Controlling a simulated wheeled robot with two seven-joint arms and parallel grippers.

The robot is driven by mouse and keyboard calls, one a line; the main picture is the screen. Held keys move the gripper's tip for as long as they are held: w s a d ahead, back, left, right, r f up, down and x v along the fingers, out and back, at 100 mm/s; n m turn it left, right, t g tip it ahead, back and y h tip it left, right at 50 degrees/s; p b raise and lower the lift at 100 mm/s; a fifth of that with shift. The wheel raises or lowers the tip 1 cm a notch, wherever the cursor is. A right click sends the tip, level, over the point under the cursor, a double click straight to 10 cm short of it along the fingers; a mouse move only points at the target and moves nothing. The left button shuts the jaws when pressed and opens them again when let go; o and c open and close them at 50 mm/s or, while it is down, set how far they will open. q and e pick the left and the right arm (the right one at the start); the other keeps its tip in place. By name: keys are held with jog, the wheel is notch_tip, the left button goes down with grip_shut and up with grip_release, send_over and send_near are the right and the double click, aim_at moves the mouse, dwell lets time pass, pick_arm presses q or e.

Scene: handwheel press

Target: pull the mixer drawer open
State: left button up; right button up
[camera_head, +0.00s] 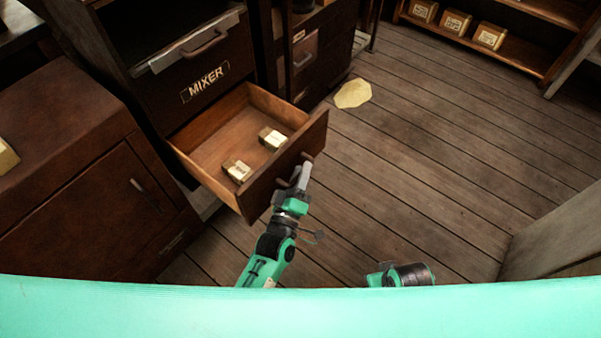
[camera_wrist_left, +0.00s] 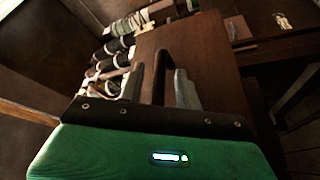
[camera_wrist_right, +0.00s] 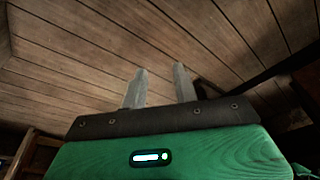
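The mixer drawer (camera_head: 215,137) is pulled well out of its cabinet, below the MIXER label (camera_head: 205,84). Two small cream-labelled blocks lie inside it, one toward the back (camera_head: 272,138) and one nearer the front (camera_head: 237,170). My left gripper (camera_head: 304,176) is at the drawer's front. In the left wrist view the dark drawer handle (camera_wrist_left: 159,76) stands between its two fingers (camera_wrist_left: 160,92), with narrow gaps on both sides. The fingers look open around it. My right gripper shows in the right wrist view, its fingers (camera_wrist_right: 159,88) apart and empty.
A brown cabinet (camera_head: 60,165) stands to the left of the drawer. Another drawer unit (camera_head: 305,55) stands behind it. A yellowish flat patch (camera_head: 352,93) lies on the plank floor (camera_head: 430,130). A shelf with boxes (camera_head: 490,37) is at the back right. The middle floor is clear.

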pick_arm(q)
jog(key=shift+s, duration=0.1)
jog(key=v, duration=1.3)
jog(key=shift+s, duration=0.35)
pick_arm(e)
jog(key=shift+r, duration=0.4)
pick_arm(q)
jog(key=shift+a+f, duration=0.1)
